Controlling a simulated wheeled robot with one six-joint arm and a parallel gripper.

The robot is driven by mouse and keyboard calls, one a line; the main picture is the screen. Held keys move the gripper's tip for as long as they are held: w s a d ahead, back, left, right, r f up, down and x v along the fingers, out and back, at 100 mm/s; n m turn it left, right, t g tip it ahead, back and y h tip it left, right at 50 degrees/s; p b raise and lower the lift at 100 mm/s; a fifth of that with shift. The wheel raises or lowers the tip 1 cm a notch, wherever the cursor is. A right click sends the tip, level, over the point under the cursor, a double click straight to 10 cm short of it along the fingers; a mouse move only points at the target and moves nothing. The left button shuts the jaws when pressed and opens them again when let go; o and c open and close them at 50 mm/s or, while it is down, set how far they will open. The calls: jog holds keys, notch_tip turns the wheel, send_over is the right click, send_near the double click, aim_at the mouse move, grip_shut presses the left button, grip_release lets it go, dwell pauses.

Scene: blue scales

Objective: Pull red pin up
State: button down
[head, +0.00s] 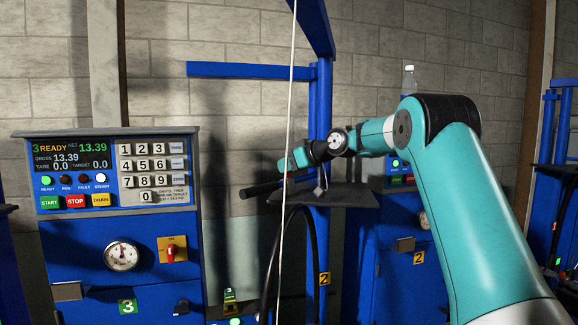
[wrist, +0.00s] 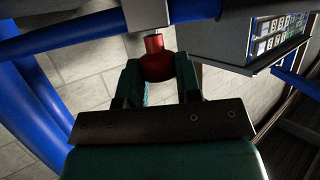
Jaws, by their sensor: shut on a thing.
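The red pin (wrist: 157,62) shows in the wrist view, just below a pale metal block on a blue frame bar. My gripper (wrist: 160,75) has its two teal fingers on either side of the pin's red body and is shut on it. A narrow part of the pin runs toward the metal block; whether it sits inside the block cannot be told. In the head view my gripper (head: 284,164) is at the middle, beside the blue post. The pin is not discernible there.
A blue control cabinet (head: 125,240) with a keypad and display stands at the left. A blue upright post (head: 322,110) with a horizontal bar (head: 245,70) is close to my arm. A pale cable (head: 288,120) hangs in front.

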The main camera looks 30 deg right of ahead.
jog(key=shift+r+p, duration=0.9)
jog(key=shift+r, duration=0.75)
jog(key=c, duration=0.8)
grip_release()
jog(key=shift+r, duration=0.1)
jog(key=shift+s+d, duration=0.1)
jog(key=shift+s, duration=0.05)
jog(key=b+v, duration=0.5)
jog(key=v, duration=1.2)
